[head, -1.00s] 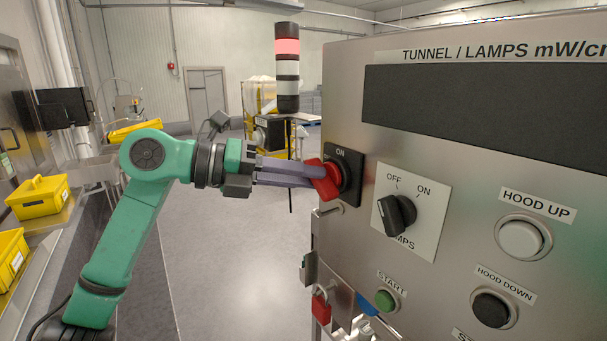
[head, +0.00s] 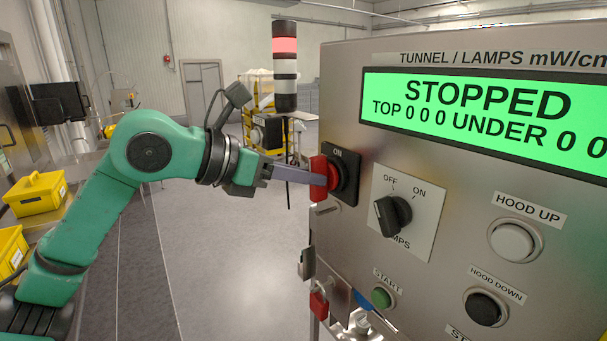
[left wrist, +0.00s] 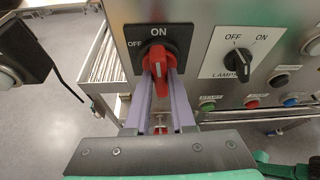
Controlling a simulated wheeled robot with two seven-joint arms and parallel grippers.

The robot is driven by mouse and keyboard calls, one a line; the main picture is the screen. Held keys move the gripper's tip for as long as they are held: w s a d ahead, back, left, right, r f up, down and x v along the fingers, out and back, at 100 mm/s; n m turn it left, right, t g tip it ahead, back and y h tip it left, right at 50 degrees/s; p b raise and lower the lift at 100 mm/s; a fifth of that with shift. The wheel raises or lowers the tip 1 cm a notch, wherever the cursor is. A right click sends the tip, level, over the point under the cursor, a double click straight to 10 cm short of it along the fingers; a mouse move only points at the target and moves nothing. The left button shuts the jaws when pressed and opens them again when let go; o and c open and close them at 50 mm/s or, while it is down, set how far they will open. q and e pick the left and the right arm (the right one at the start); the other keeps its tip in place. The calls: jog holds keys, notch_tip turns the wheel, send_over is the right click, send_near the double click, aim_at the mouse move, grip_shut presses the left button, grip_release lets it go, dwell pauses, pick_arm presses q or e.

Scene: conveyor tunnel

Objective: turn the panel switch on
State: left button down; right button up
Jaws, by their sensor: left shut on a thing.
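The panel switch is a red rotary handle (head: 321,178) on a dark square plate (head: 346,170) marked ON at the panel's left edge. It also shows in the left wrist view (left wrist: 160,72), with OFF at left and ON at top. There the handle stands nearly upright, its upper end near ON. My left gripper (head: 312,177) is shut on the red handle, one finger on each side of it, as the left wrist view (left wrist: 160,86) shows. The display (head: 485,115) is lit green and reads STOPPED, TOP 0 0 0 UNDER. My right gripper is not in view.
The black lamps knob (head: 394,213) sits right of the switch. Hood up (head: 516,240), hood down (head: 486,307) and green start (head: 381,297) buttons are lower right. A red padlock (head: 318,304) hangs below. Yellow bins (head: 37,194) stand at left. The floor left of the panel is clear.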

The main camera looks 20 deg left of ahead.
pick_arm(q)
jog(key=shift+r+m+y, duration=0.1)
jog(key=shift+m+y, duration=0.2)
dwell(0.4)
jog(key=c, duration=0.8)
grip_release()
jog(key=shift+o, duration=0.2)
jog(key=shift+s, duration=0.1)
jog(key=b+v, duration=0.3)
jog(key=v, duration=1.1)
jog(key=shift+s+b, duration=0.25)
jog(key=shift+b, duration=0.15)
jog(key=shift+a, duration=0.1)
